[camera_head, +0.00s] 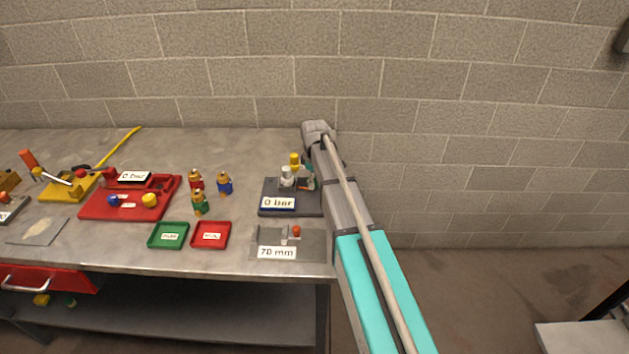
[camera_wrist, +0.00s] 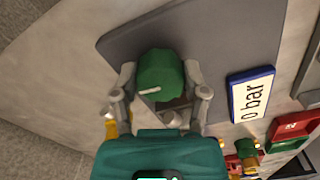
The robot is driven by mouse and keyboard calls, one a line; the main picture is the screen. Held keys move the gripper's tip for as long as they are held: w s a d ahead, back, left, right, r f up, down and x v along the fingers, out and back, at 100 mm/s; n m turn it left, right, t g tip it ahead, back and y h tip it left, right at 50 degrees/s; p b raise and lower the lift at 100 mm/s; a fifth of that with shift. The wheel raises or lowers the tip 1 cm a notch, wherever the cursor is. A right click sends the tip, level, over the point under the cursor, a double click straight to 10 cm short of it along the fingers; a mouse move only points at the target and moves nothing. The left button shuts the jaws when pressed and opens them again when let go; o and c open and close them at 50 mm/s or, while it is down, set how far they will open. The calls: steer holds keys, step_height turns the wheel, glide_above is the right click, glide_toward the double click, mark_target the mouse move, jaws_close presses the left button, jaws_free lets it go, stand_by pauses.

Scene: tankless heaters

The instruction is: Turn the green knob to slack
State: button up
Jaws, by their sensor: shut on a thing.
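The green knob (camera_wrist: 160,76) shows in the wrist view, with a pale pointer mark on its face. My gripper (camera_wrist: 160,88) has one grey finger on each side of the knob and is shut on it. The knob sits over a dark grey plate (camera_wrist: 122,40) that bears a "0 bar" label (camera_wrist: 251,95). In the head view this plate (camera_head: 270,208) lies near the right end of the bench, with its label (camera_head: 278,204) at the front.
A yellow-topped fitting (camera_head: 295,160) and a white fitting (camera_head: 287,177) stand on the same plate. A "70 mm" plate (camera_head: 300,246) lies in front. Green (camera_head: 168,236) and red (camera_head: 211,235) trays and several small bottles (camera_head: 199,203) are to the left. A block wall (camera_head: 230,75) stands behind.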

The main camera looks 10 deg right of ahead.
steer(key=shift+w, duration=0.1)
stand_by(0.4)
steer(key=o, duration=1.1)
steer(key=shift+o, duration=0.2)
